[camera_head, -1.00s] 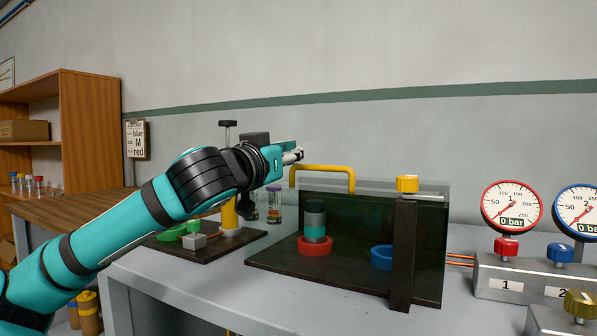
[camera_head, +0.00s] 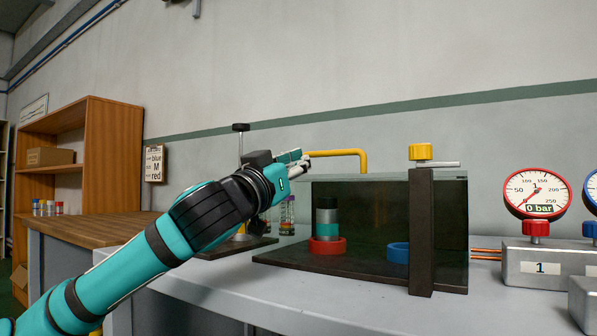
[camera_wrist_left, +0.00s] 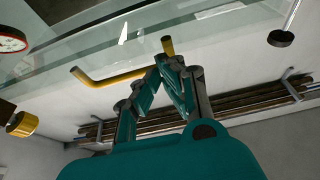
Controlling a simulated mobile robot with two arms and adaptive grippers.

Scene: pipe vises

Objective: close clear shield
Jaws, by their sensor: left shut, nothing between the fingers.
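The clear shield (camera_head: 390,176) is a thin see-through panel over the dark test box (camera_head: 330,264) on the bench. The handle also shows beside the clear panel in the left wrist view (camera_wrist_left: 115,77). My left gripper (camera_head: 304,162) is shut and empty, with its fingertips close to the handle's left end. In the left wrist view the gripper (camera_wrist_left: 172,66) has its tips by one end of the handle; I cannot tell whether they touch. My right gripper is not in view.
A dark post with a yellow knob (camera_head: 421,152) stands at the box front. Inside are a grey-green cylinder (camera_head: 327,216) on a red ring and a blue ring (camera_head: 398,253). A gauge (camera_head: 535,191) stands to the right. Clear bench lies in front.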

